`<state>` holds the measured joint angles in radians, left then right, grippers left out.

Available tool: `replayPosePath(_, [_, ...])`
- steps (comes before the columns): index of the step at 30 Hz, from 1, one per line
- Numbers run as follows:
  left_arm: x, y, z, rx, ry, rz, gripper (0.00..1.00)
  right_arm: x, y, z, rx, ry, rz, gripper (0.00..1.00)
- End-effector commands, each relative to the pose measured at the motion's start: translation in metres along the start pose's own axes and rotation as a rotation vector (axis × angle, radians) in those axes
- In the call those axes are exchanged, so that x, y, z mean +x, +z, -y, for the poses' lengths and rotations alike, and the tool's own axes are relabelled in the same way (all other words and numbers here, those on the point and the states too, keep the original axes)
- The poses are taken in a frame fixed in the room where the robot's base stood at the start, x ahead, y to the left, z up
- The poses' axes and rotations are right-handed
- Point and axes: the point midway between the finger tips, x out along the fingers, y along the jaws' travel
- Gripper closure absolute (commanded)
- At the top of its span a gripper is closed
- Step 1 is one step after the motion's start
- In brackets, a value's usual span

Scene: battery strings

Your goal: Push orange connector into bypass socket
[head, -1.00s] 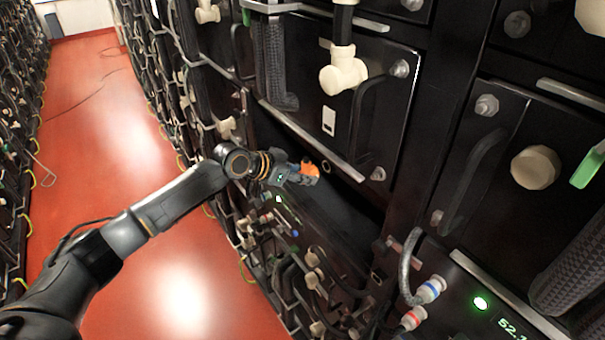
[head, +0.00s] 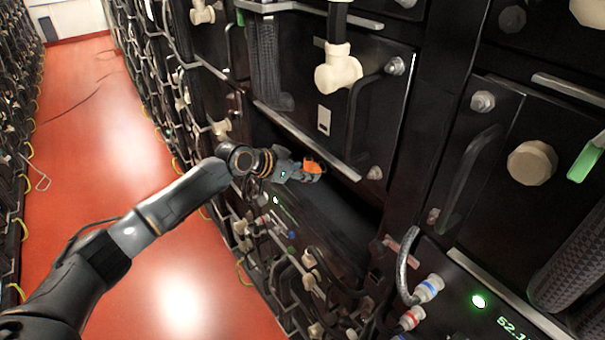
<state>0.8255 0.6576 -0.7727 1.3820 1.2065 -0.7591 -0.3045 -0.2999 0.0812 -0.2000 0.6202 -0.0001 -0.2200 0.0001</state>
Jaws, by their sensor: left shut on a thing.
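The orange connector (head: 314,165) is in my left gripper (head: 306,171), which is shut on it. The connector points right, toward the slot. I cannot make out the bypass socket; it may be hidden in the dark slot or behind the gripper. My right gripper is not in view.
A module with a cream valve-like fitting (head: 337,68) and a black handle (head: 362,120) is just above. A lower module has a lit green lamp (head: 479,301) and blue- and red-ringed plugs (head: 428,288). The red aisle floor (head: 120,150) is clear at left.

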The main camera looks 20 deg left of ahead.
Motion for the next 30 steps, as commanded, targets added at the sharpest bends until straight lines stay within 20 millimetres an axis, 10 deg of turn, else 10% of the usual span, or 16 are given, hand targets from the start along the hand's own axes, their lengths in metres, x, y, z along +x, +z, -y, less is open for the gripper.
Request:
replayPosePath(18, [0.013, -0.010, 0.000, 0.001, 0.000, -0.003, 1.00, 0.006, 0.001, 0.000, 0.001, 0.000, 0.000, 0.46])
replayPosePath(19, [0.013, -0.010, 0.000, 0.000, 0.000, -0.002, 0.63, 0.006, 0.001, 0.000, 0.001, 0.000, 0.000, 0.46])
replayPosePath(22, [0.012, -0.009, 0.000, 0.000, 0.000, -0.002, 0.42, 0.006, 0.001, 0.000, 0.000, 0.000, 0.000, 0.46])
replayPosePath(30, [0.013, -0.008, 0.000, 0.000, 0.000, 0.001, 0.40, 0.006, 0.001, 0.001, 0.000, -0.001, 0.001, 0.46])
